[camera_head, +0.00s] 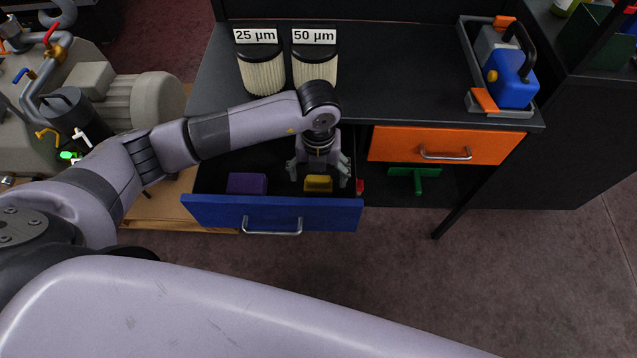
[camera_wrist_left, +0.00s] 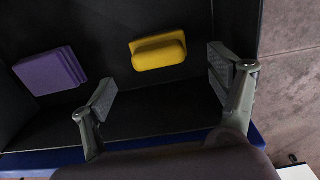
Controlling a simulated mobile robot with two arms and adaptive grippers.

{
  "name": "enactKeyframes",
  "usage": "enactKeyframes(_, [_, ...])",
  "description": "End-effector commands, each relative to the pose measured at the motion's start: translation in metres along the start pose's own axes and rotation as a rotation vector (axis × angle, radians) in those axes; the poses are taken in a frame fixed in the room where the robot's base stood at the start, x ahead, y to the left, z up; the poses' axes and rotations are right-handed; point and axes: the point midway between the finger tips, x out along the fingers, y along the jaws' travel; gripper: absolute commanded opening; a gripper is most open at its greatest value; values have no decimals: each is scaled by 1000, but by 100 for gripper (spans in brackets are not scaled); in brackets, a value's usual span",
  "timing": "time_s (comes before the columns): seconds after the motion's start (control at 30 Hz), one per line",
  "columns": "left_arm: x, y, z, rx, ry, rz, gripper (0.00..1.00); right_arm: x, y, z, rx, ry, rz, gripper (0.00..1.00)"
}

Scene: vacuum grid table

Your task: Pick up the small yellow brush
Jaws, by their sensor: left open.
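The small yellow brush (camera_head: 318,184) lies in the open blue drawer (camera_head: 270,212), toward its right end. In the left wrist view the yellow brush (camera_wrist_left: 158,50) lies on the dark drawer floor, ahead of the fingers. My left gripper (camera_head: 319,178) points down into the drawer, with a finger to either side of the brush in the head view. In the left wrist view my left gripper (camera_wrist_left: 165,88) is open and empty, its two fingers wide apart and not touching the brush. My right gripper is not in view.
A purple block (camera_head: 247,183) lies left of the brush in the drawer. An orange drawer (camera_head: 446,145) and a green tool (camera_head: 414,178) are to the right. Two filters, 25 µm (camera_head: 262,72) and 50 µm (camera_head: 314,65), and a blue device (camera_head: 512,80) stand on the tabletop.

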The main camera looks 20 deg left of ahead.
Motion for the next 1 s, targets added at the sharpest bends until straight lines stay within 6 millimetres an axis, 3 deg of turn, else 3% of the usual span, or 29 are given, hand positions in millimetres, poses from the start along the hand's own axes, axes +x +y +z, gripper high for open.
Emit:
enactKeyframes(0.47, [52, 0, 4, 0, 1, -1, 82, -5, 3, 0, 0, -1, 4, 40])
enactKeyframes(0.73, [54, 0, 5, 1, -1, -2, 81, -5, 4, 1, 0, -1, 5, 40])
enactKeyframes(1.0, [54, 0, 5, 0, -1, -1, 63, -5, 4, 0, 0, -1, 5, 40])
